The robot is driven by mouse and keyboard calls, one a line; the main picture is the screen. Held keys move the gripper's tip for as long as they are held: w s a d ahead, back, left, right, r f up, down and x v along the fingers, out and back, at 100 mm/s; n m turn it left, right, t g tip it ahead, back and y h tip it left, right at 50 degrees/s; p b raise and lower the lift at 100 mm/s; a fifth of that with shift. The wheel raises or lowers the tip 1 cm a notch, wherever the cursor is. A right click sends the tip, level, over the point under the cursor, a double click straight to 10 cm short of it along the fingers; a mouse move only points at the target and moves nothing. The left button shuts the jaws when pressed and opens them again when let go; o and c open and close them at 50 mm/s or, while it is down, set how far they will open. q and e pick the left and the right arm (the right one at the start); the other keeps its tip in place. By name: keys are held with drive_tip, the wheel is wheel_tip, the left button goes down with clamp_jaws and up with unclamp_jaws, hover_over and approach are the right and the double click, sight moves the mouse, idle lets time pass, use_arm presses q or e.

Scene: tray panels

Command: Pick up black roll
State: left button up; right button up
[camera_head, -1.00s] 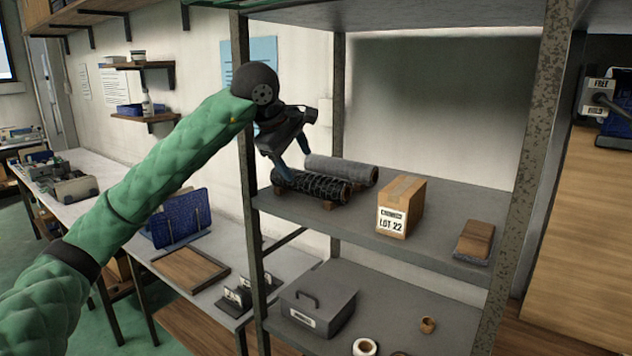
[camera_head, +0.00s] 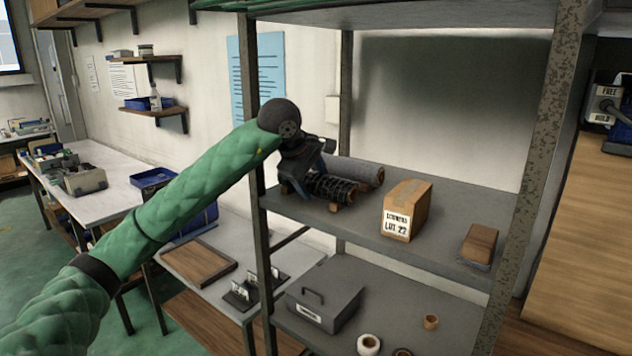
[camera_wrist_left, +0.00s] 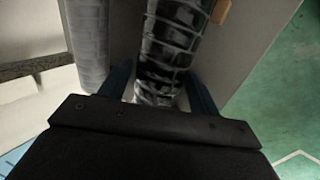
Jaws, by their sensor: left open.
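The black roll (camera_head: 328,188) has a net-like pattern and lies on small wooden supports on the upper grey shelf (camera_head: 445,222), at its left end. My left gripper (camera_head: 305,186) is at the roll's left part, reaching down from above. In the left wrist view, the black roll (camera_wrist_left: 168,48) runs between the two blue fingers of the left gripper (camera_wrist_left: 160,88), which stand apart, one on each side of it. I cannot tell whether either finger touches it. My right gripper is in neither view.
A grey roll (camera_head: 358,172) lies close behind the black roll, and shows beside the left finger in the wrist view (camera_wrist_left: 88,40). A cardboard box (camera_head: 407,210) and a brown block (camera_head: 478,242) stand farther right. A metal post (camera_head: 256,150) rises at the shelf's left corner.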

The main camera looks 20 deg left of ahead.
use_arm(q)
drive_tip(key=shift+f, duration=0.1)
drive_tip(key=c, duration=1.1)
drive_tip(key=shift+o, duration=0.2)
drive_tip(key=shift+w, duration=0.1)
